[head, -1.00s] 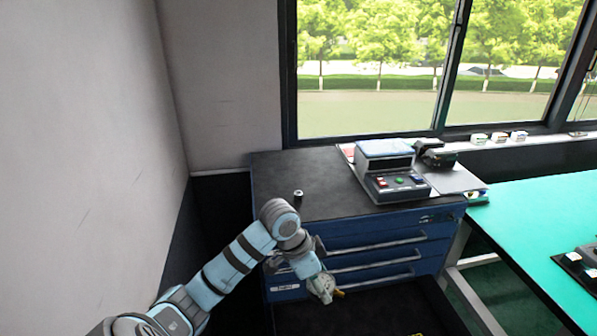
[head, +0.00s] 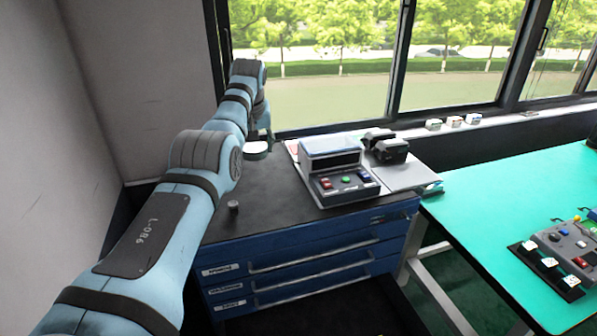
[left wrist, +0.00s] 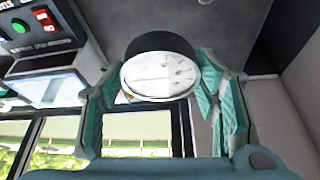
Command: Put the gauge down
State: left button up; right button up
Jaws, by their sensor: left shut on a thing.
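The gauge (left wrist: 160,76), round with a white dial and a black case, is between the teal fingers of my left gripper (left wrist: 158,100) in the left wrist view. The gripper is shut on it. In the head view the gauge's pale face (head: 254,148) shows under my left gripper (head: 257,137), over the back left of the dark cabinet top. I cannot tell whether it touches the top. My right gripper is not in view.
A blue drawer cabinet (head: 310,268) has a small dark cylinder (head: 233,207) near its front left. A device with coloured buttons (head: 340,178) and a black object (head: 388,148) stand to the right. A green table (head: 490,215) is further right. A wall bounds the left.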

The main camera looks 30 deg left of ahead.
pick_arm(q)
jog(key=shift+w+f, duration=0.1)
jog(key=shift+f, duration=0.05)
jog(key=b, duration=0.3)
send_over(259, 210)
jog(key=s, duration=0.1)
jog(key=f, duration=0.5)
jog(key=shift+s+d+f, duration=0.2)
jog(key=shift+d+f, duration=0.1)
jog(key=shift+d, duration=0.1)
notch_tip(259, 210, down, 13)
jog(key=shift+w+f+b, duration=0.1)
jog(key=shift+w+b, duration=0.05)
jog(key=shift+b, duration=0.15)
jog(key=shift+w, duration=0.1)
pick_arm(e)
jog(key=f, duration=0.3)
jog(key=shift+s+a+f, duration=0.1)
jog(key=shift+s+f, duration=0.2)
pick_arm(q)
jog(key=shift+d+f, duration=0.1)
jog(key=shift+f, duration=0.1)
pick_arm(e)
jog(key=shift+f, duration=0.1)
pick_arm(q)
jog(key=o, duration=1)
jog(key=shift+r, duration=0.1)
jog(key=shift+r, duration=0.1)
